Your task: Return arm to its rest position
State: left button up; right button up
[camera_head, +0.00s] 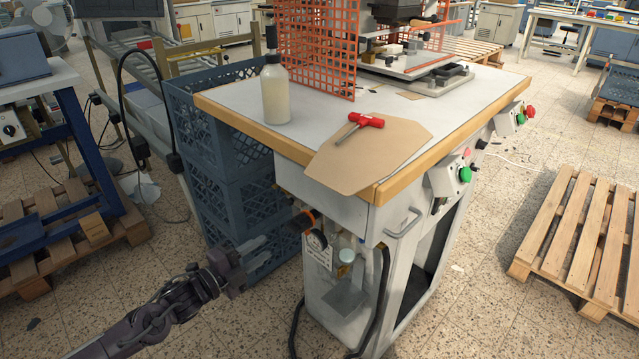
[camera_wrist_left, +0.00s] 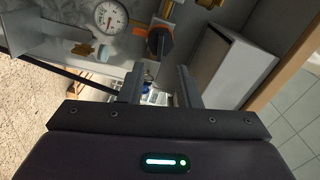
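My left arm (camera_head: 150,325) comes in from the lower left of the head view. My left gripper (camera_head: 262,252) is beside the lower front of the white workbench, in front of the blue crates, below the tabletop. Its two fingers are apart with nothing between them. In the left wrist view the open gripper (camera_wrist_left: 160,88) points at the bench's pressure gauge (camera_wrist_left: 111,17) and black-and-orange knob (camera_wrist_left: 160,42), which lie beyond the fingertips. Whether the fingers touch anything there I cannot tell, but a gap seems to show. My right gripper is not in view.
Stacked blue crates (camera_head: 215,150) stand left of the bench. Bare floor (camera_head: 75,315) lies at lower left; a pallet (camera_head: 580,240) is right.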

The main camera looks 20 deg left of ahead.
pick_arm(q)
jog(key=shift+f, duration=0.1)
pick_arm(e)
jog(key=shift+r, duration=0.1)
